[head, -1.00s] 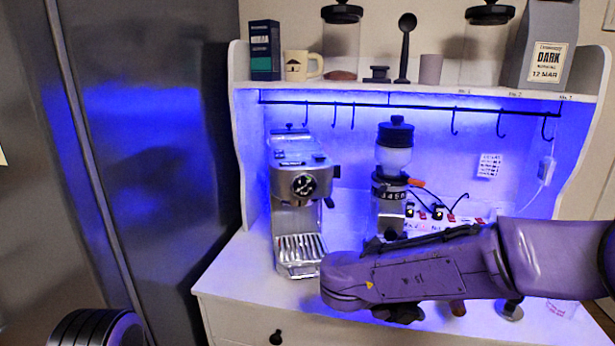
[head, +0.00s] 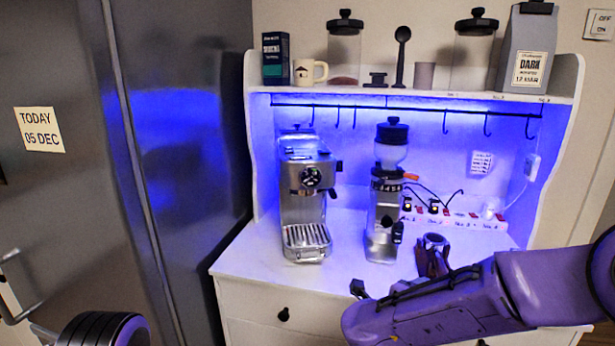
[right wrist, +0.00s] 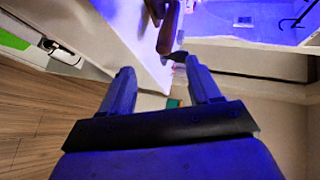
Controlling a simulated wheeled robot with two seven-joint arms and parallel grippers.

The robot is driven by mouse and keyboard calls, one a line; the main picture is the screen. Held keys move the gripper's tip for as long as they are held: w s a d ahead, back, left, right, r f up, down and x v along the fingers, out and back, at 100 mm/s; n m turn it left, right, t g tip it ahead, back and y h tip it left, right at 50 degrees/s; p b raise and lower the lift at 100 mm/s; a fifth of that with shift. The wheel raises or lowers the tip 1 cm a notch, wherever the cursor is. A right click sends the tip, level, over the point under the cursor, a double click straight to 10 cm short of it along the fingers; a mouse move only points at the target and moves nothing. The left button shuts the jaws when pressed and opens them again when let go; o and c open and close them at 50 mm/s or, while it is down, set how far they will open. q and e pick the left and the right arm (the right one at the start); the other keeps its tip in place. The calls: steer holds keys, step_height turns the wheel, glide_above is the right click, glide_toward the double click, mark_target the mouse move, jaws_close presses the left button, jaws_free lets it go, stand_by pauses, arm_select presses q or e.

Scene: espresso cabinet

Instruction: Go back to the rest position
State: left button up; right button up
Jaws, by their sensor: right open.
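My right arm comes in from the right in the head view, low in front of the cabinet top. Its gripper is mostly hidden there by the arm itself. In the right wrist view my right gripper (right wrist: 161,85) is open, with its two blue fingers apart and nothing between them. My left gripper is out of view; only a dark rounded part of mine shows at the lower left of the head view. A dark brown-handled item (head: 432,257) stands on the cabinet top behind my right arm. A brown handle (right wrist: 168,28) also shows beyond the fingers in the right wrist view.
The silver espresso machine (head: 305,195) and the grinder (head: 386,190) stand on the cabinet top (head: 262,250). A grey fridge (head: 180,130) stands at the left. Drawers (head: 250,305) are below the worktop.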

steer(key=s+d+f+n+y, duration=0.1)
steer(key=s+f+n+y, duration=0.15)
steer(key=f+n, duration=0.35)
steer(key=s+f+n+y, duration=0.2)
steer(key=s+f+n, duration=0.2)
steer(key=f, duration=0.4)
steer(key=s+d+f+n+y, duration=0.1)
steer(key=s+f+n+y, duration=0.2)
steer(key=f, duration=0.5)
steer(key=s+d+f+n+g, duration=0.1)
steer(key=s+f, duration=0.3)
steer(key=s, duration=0.4)
steer(key=s+d+f+n+g, duration=0.2)
steer(key=s+f+n+g, duration=0.1)
steer(key=s, duration=0.5)
steer(key=s+d+f+n+g, duration=0.2)
steer(key=s+f, duration=0.3)
steer(key=s, duration=0.3)
steer(key=shift+s+n, duration=0.3)
steer(key=shift+s, duration=0.05)
steer(key=shift+w, duration=0.1)
